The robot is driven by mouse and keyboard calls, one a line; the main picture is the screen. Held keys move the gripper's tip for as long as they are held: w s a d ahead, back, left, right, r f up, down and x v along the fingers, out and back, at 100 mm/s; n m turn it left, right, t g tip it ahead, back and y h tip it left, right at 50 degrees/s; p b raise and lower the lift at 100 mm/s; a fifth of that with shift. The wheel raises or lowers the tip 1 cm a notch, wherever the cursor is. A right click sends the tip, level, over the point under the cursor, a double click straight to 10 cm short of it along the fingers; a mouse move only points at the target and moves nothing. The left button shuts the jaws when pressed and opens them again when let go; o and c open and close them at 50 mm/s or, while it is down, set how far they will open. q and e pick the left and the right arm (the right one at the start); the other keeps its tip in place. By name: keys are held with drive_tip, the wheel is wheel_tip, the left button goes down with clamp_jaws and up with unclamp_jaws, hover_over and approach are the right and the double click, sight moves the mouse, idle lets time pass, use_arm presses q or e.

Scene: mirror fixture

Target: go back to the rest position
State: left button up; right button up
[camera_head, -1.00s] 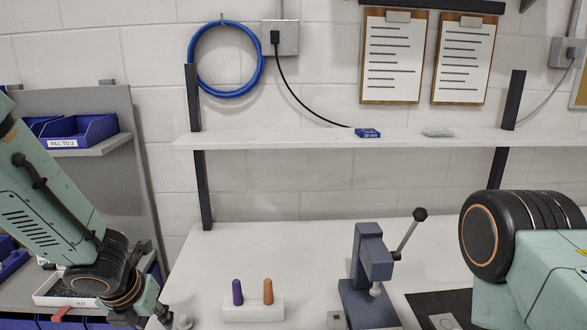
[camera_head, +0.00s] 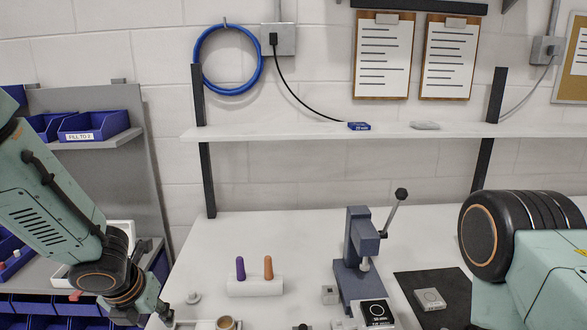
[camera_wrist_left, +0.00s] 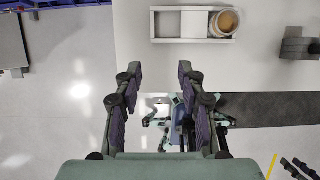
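My left arm comes in from the left in the head view, with its gripper (camera_head: 162,316) low at the bench's left front edge, partly cut off by the frame. In the left wrist view the left gripper (camera_wrist_left: 156,78) has its two dark fingers well apart with nothing between them. My right arm's thick black joint and pale green link fill the lower right of the head view.
The white bench (camera_head: 300,230) holds a block with purple and orange pegs (camera_head: 254,287), a lever press (camera_head: 358,250) and a dark mat (camera_head: 455,290). A white tray (camera_wrist_left: 166,41) with a round tan piece (camera_wrist_left: 225,22) lies beyond the left fingers. Blue bins (camera_head: 95,126) stand left.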

use_arm(q)
drive_tip(key=s+d+f+n+g+h, duration=0.2)
drive_tip(key=s+d+f+n, duration=0.2)
drive_tip(key=s+f+n, duration=0.4)
drive_tip(key=s+d+f+n+g+h, duration=0.1)
drive_tip(key=s+d+f+n, duration=0.4)
drive_tip(key=s+n, duration=0.45)
drive_tip(key=s+a+f+n+g+y, duration=0.1)
drive_tip(key=s+a+f+n, duration=0.15)
drive_tip(key=s+n, duration=0.55)
drive_tip(key=s+a+f+n+y, duration=0.2)
drive_tip(key=s+f+n, duration=0.3)
drive_tip(key=n, duration=0.5)
wheel_tip(320, 180, down, 16)
drive_tip(key=s+b, duration=0.1)
drive_tip(key=b, duration=1.6)
drive_tip(key=shift+s+a, duration=0.3)
drive_tip(key=shift+a, duration=0.15)
use_arm(e)
wheel_tip(320, 180, down, 17)
drive_tip(key=shift+a, duration=0.15)
use_arm(q)
drive_tip(key=shift+s, duration=0.1)
use_arm(e)
drive_tip(key=shift+r, duration=0.2)
